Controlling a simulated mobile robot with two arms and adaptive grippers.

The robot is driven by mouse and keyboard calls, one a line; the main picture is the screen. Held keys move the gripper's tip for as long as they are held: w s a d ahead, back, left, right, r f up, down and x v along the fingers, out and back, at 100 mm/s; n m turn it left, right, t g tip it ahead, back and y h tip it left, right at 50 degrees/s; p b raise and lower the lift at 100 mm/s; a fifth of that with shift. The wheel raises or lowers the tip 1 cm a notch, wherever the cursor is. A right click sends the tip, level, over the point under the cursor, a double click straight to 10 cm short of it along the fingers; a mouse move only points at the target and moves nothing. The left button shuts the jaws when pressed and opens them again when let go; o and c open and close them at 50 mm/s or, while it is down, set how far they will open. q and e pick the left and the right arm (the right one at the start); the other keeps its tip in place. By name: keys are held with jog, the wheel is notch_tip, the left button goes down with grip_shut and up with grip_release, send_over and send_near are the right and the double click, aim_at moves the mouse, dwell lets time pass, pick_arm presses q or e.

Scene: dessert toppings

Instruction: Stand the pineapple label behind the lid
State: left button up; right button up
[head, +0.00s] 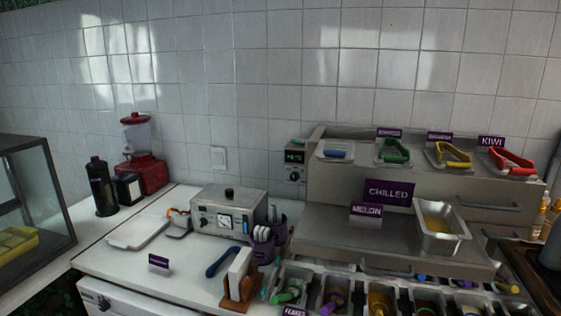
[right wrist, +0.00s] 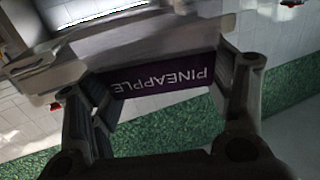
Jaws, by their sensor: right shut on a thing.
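The purple pineapple label (right wrist: 165,84) is in the right wrist view, its white text upside down in the picture. My right gripper (right wrist: 163,92) is shut on it, with a finger at each end. Neither gripper shows in the head view, and my left gripper is in no view. On the top shelf of the steel unit, a lid with a blue handle (head: 337,154) lies at the left end. Lids with a green handle (head: 396,152), a yellow handle (head: 452,154) and a red handle (head: 512,160) lie to its right. Purple labels (head: 390,132) stand behind these three.
The kiwi label (head: 491,141) stands at the right end of the shelf. Lower down are the chilled sign (head: 389,192), the melon label (head: 366,210) and a steel pan (head: 441,219). A dial box (head: 225,213) stands on the left counter. The tiled wall is behind.

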jog(key=s+f, duration=0.3)
jog(key=s, duration=0.5)
jog(key=shift+a, duration=0.1)
dwell(0.6)
jog(key=w+a+r+n+g+y, duration=0.2)
jog(key=w+a+n+g+y, duration=0.2)
jog(key=a+y, duration=0.4)
jog(key=w+a+r+n+g+y, duration=0.3)
jog(key=a+n+g+y, duration=0.2)
jog(key=a+n+y, duration=0.3)
jog(key=shift+w+a+n+g, duration=0.3)
jog(key=shift+w+a+g, duration=0.05)
jog(key=shift+w+g, duration=0.05)
dwell(0.7)
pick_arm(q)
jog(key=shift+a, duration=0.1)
pick_arm(e)
jog(key=shift+f, duration=0.1)
